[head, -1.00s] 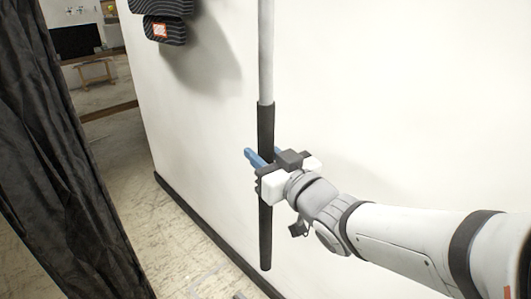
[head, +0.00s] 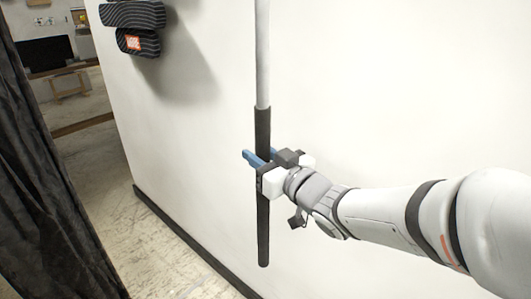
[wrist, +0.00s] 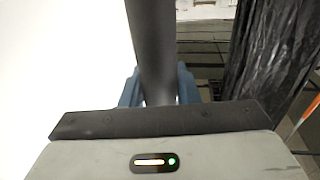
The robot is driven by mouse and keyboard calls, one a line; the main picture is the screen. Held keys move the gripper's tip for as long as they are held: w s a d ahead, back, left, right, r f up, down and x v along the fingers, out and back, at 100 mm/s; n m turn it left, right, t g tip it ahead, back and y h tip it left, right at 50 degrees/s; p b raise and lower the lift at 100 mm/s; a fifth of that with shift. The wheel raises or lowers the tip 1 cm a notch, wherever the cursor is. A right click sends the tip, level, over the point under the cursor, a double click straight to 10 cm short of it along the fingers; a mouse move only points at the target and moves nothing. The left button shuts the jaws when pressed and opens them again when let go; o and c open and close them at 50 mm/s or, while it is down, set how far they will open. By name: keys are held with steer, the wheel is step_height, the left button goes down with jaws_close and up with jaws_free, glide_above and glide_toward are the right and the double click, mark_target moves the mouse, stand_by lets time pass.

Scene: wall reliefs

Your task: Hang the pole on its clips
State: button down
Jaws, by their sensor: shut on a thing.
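The pole (head: 263,60) is light grey with a black grip on its lower part. It stands close to upright in front of the white wall, and its top runs out of the head view. My gripper (head: 256,159) is shut on the black grip, with its blue fingers around it. In the wrist view the pole (wrist: 153,45) rises between the blue fingers (wrist: 158,88). I see no clips that I can name for sure.
A black wavy-striped wall piece with an orange label (head: 134,42) is fixed on the wall at upper left. A dark curtain (head: 45,180) hangs at the left. The wall (head: 400,90) right of the pole is bare. Floor shows between curtain and wall.

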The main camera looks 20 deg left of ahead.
steer(key=w+d+f+b, duration=0.1)
steer(key=w+d+f, duration=0.1)
steer(key=w, duration=0.4)
steer(key=shift+d+f, duration=0.2)
steer(key=shift+f, duration=0.25)
stand_by(0.7)
stand_by(0.4)
steer(key=c, duration=1.3)
jaws_free()
steer(key=shift+o, duration=1.4)
steer(key=shift+f, duration=0.15)
